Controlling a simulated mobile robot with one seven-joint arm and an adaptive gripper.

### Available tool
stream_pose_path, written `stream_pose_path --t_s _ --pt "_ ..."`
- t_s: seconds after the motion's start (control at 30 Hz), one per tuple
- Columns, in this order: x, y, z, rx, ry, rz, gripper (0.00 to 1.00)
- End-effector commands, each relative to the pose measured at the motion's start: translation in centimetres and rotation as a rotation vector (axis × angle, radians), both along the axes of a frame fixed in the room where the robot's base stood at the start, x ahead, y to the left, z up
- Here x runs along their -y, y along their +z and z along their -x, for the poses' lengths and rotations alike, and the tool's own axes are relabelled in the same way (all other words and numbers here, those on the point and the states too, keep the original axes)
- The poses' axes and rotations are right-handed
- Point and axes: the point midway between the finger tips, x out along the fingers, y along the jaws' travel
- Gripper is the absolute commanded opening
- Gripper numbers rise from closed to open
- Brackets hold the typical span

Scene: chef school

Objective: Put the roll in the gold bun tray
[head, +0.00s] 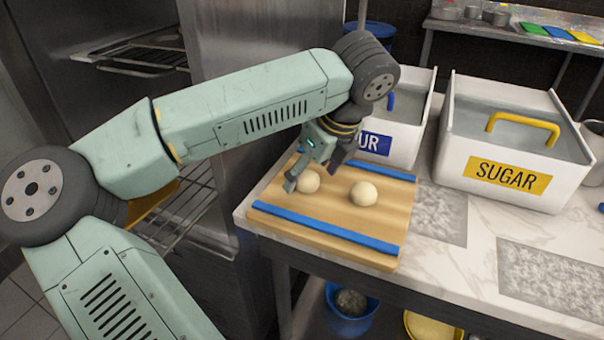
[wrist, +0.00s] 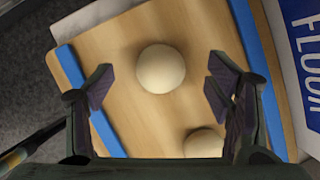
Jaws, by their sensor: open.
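Two pale round rolls sit apart on a wooden board with blue edge strips (head: 330,228). In the head view the left roll (head: 308,181) is beside my gripper (head: 312,178), and the other roll (head: 363,194) lies to its right. In the wrist view my gripper (wrist: 157,92) is open and empty. One roll (wrist: 161,68) shows just beyond and between its fingertips, and another roll (wrist: 203,143) shows lower down, nearer the right finger and partly cut off by the gripper body. No gold bun tray can be made out in either view.
A white flour bin (head: 400,135) stands behind the board, and a white sugar bin (head: 510,150) with a yellow handle stands to its right. The marble counter (head: 480,213) is mostly clear at the right. A metal cabinet with wire racks (head: 140,57) is at the left.

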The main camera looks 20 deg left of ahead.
Motion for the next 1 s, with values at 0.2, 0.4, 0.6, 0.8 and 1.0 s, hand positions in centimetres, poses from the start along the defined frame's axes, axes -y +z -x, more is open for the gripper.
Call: stream_pose_path --t_s 0.2,0.4,0.6,0.8,1.0 --pt "0.15 -0.77 0.24 0.0 0.003 0.0 0.73" --pt "0.15 -0.76 0.24 0.0 0.003 0.0 0.72" --pt "0.14 -0.75 0.23 0.0 0.003 0.0 0.59" --pt "0.14 -0.75 0.23 0.0 0.003 0.0 0.46" --pt "0.14 -0.77 0.25 -0.001 0.003 0.0 0.33"
